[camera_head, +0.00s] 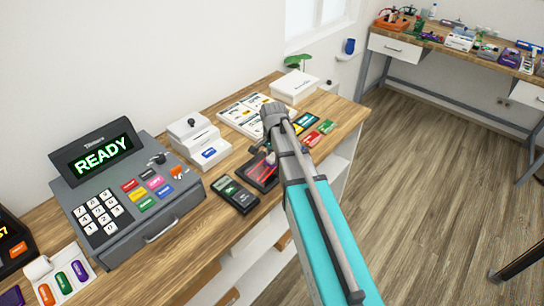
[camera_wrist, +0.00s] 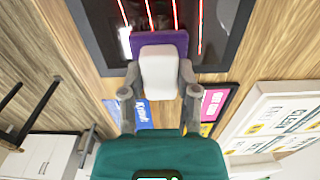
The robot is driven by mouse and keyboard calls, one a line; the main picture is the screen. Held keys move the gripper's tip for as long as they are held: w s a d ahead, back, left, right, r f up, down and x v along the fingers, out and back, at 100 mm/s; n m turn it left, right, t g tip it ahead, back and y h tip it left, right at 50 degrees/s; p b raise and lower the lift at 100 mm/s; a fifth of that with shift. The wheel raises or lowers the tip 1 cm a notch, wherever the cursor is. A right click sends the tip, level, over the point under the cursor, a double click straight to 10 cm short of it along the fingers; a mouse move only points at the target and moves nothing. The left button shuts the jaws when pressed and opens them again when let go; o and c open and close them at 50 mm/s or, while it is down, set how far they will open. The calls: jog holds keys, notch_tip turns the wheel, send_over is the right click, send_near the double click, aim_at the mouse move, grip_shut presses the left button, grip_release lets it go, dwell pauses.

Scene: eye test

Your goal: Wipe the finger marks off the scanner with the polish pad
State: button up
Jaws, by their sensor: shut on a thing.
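The scanner (camera_head: 256,179) is a dark flat panel with red lines, set in the counter. Its glass and red lines (camera_wrist: 185,18) fill the top of the wrist view. The polish pad (camera_wrist: 159,72) is a white block with a purple base. My gripper (camera_wrist: 158,80) is shut on the pad's white part, a finger on each side. The pad overlaps the scanner's near edge in the wrist view; I cannot tell if it touches the glass. A pale smear (camera_wrist: 125,41) shows just left of the pad. In the head view my gripper (camera_head: 272,150) hides part of the scanner.
A card terminal (camera_head: 234,194) lies just left of the scanner, and a cash register (camera_head: 125,190) stands farther left. A white box with a knob (camera_head: 199,143), printed sheets (camera_head: 243,114) and coloured cards (camera_head: 315,132) surround it. Bare counter (camera_head: 225,235) shows at the front.

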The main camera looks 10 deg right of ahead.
aim_at(254, 179)
jog(key=shift+a, duration=0.1)
jog(key=shift+s+a+f, duration=0.1)
jog(key=shift+s+a, duration=0.95)
jog(key=shift+a, duration=0.25)
jog(key=shift+s+a, duration=0.1)
jog(key=shift+s, duration=0.05)
jog(key=shift+s+a, duration=0.4)
jog(key=shift+a, duration=0.25)
jog(key=shift+s+a, duration=0.35)
jog(key=shift+a, duration=0.25)
jog(key=shift+s+a, duration=1.1)
jog(key=shift+a, duration=0.25)
jog(key=shift+f+b, duration=0.1)
jog(key=shift+b, duration=0.2)
